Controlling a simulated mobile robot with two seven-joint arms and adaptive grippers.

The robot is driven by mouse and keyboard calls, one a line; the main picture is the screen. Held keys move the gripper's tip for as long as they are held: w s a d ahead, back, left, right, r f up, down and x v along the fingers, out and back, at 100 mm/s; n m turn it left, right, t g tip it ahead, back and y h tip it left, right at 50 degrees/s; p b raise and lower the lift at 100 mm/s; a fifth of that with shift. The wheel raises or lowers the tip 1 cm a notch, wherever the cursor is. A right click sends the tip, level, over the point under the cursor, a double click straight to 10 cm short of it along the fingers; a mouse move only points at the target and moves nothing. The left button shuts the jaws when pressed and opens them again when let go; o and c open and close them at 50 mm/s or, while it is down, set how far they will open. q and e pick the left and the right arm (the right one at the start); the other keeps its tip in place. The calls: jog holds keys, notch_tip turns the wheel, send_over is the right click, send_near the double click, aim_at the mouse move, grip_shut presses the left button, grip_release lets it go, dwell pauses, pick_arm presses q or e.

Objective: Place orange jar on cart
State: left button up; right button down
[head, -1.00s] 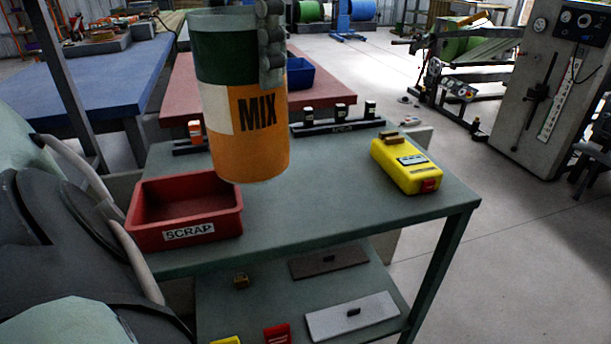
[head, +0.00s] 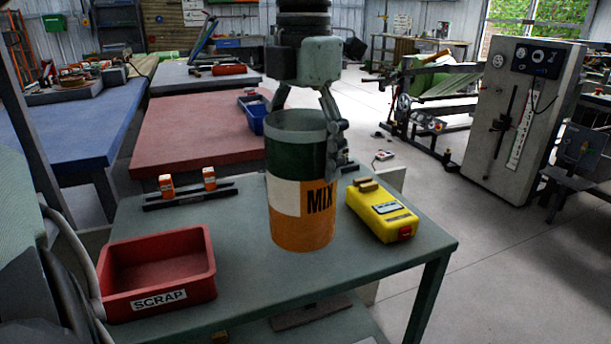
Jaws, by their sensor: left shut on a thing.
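The orange jar (head: 302,228) has a green upper band, a white patch and a "MIX" label. It stands upright in my left gripper (head: 307,140), which comes down from above with its fingers closed on the jar's upper part. The jar is over the top of the grey-green cart (head: 250,272), between the scrap bin and the yellow box. I cannot tell whether its base touches the cart top. My right gripper is not in view.
A red "SCRAP" bin (head: 160,300) sits at the cart's front left. A yellow box (head: 383,214) is close to the jar's right. A dark rack (head: 190,196) with small orange-and-white items lies along the back edge. The front middle of the cart top is clear.

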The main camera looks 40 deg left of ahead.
aim_at(302, 206)
pick_arm(q)
jog(key=shift+w+f, duration=0.1)
jog(key=shift+w, duration=0.05)
notch_tip(302, 206, down, 4)
jog(key=shift+r, duration=0.1)
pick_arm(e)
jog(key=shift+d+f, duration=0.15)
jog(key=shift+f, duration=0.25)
